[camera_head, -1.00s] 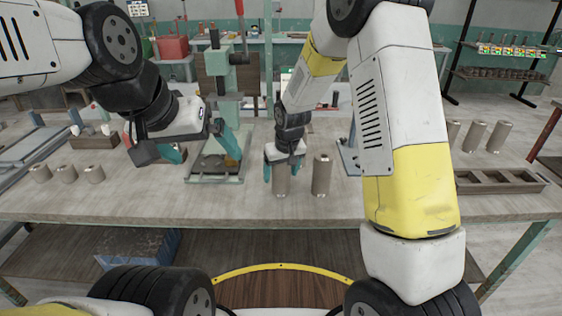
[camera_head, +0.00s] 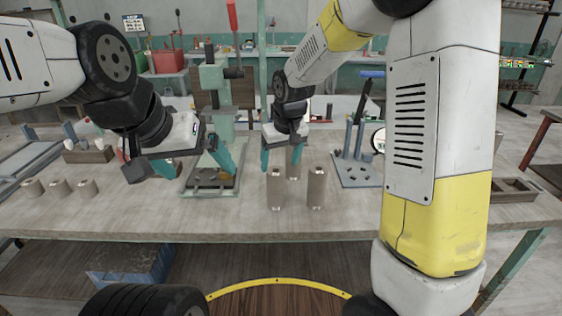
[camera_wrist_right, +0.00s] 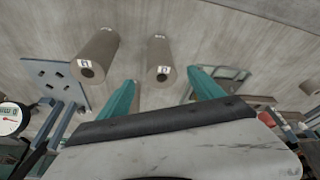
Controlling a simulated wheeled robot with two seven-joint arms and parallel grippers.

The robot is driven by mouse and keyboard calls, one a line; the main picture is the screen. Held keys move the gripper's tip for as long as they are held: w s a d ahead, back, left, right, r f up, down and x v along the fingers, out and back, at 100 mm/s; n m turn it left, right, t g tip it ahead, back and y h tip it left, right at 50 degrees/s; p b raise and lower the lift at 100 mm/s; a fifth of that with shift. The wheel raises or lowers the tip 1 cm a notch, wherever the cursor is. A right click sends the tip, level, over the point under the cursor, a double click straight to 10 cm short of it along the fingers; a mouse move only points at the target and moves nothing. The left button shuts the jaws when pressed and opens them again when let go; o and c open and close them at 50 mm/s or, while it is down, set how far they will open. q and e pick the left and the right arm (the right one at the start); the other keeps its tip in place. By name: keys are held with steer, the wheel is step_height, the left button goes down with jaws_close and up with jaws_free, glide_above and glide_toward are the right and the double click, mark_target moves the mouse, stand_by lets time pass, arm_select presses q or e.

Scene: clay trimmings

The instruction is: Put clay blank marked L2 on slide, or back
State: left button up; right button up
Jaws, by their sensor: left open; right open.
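Several clay cylinders stand on the bench. One upright grey-brown cylinder (camera_head: 276,190) is at front below my right gripper, a second cylinder (camera_head: 317,187) is to its right, and a third (camera_head: 294,165) is partly hidden behind them. My right gripper (camera_head: 281,158) is open and empty, pointing down. In the right wrist view, one labelled cylinder (camera_wrist_right: 162,55) lies between the line of its fingers (camera_wrist_right: 163,88), and another labelled cylinder (camera_wrist_right: 97,52) is to the left. The labels are too small to read surely. My left gripper (camera_head: 195,165) is open and empty near the green press.
A green press (camera_head: 213,85) stands behind my left gripper. A grey stand on a holed plate (camera_head: 352,172) is right of the cylinders. Short clay pieces (camera_head: 60,188) sit at left. A compartmented tray (camera_head: 515,188) is partly hidden by my arm.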

steer(key=s+d+r+m+t, duration=0.1)
steer(key=s+d+r, duration=0.3)
steer(key=s, duration=0.3)
steer(key=s+d+r+m+t, duration=0.1)
steer(key=s+d+r, duration=0.3)
steer(key=s, duration=0.4)
steer(key=s+d+r+m+t+y, duration=0.1)
steer(key=s+d+r+m, duration=0.1)
steer(key=s+d+r, duration=0.3)
steer(key=s, duration=0.3)
steer(key=shift+s+r, duration=0.2)
steer(key=shift+r, duration=0.05)
